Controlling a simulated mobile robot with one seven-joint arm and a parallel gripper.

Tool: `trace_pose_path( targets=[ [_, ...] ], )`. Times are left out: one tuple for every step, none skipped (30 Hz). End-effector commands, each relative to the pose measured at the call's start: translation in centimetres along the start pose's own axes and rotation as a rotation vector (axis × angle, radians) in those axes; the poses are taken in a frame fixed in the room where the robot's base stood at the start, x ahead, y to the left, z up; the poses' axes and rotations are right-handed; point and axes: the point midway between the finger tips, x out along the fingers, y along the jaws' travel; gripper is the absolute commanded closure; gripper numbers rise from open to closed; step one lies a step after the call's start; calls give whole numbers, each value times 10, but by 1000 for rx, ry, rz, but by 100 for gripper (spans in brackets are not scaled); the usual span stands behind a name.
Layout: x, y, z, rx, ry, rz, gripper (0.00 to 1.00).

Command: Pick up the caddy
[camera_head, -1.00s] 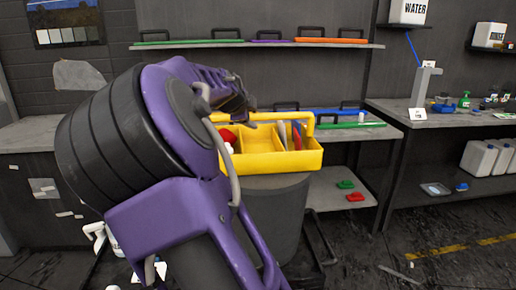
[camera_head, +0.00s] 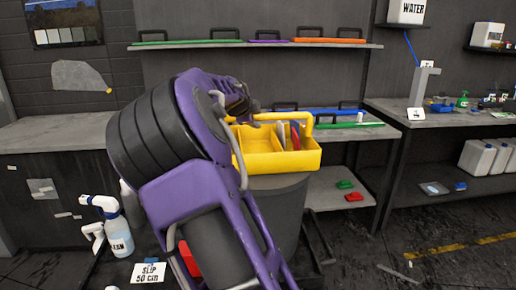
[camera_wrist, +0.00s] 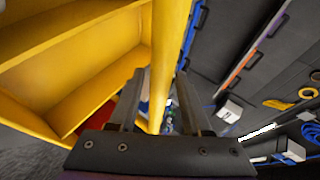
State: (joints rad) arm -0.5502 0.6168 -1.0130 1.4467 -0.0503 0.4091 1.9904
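The yellow caddy (camera_head: 290,161) stands upright on a dark round stand (camera_head: 275,205). Its open compartments hold a red-handled tool and a grey one. Its yellow handle bar (camera_head: 268,116) runs along the top. In the head view my gripper (camera_head: 240,106) is at the left end of the handle, partly hidden by my purple arm. In the wrist view the handle (camera_wrist: 170,40) passes between the two fingers of my gripper (camera_wrist: 160,80). Gaps show beside the bar, so the fingers look open around it. The caddy's compartments (camera_wrist: 85,75) lie to the left there.
A spray bottle (camera_head: 117,230) and a "SLIP" label card (camera_head: 149,272) are at lower left. A workbench (camera_head: 350,133) with long coloured tools is behind the caddy. A right bench (camera_head: 450,118) holds small items. Floor at right is mostly clear.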

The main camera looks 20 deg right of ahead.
Motion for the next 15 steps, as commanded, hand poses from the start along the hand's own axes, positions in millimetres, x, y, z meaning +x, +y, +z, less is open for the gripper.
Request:
trace_pose_path(
  targets=[
    [0,0,0,0,0,0,63],
    [0,0,0,0,0,0,68],
    [0,0,0,0,0,0,75],
    [0,0,0,0,0,0,81],
    [0,0,0,0,0,0,86],
    [0,0,0,0,0,0,93],
    [0,0,0,0,0,0,99],
    [0,0,0,0,0,0,100],
    [0,0,0,0,0,0,100],
    [0,0,0,0,0,0,100],
    [0,0,0,0,0,0,100],
    [0,0,0,0,1,0,100],
    [0,0,0,0,1,0,100],
    [0,0,0,0,1,0,100],
    [0,0,0,0,1,0,100]
  ],
)
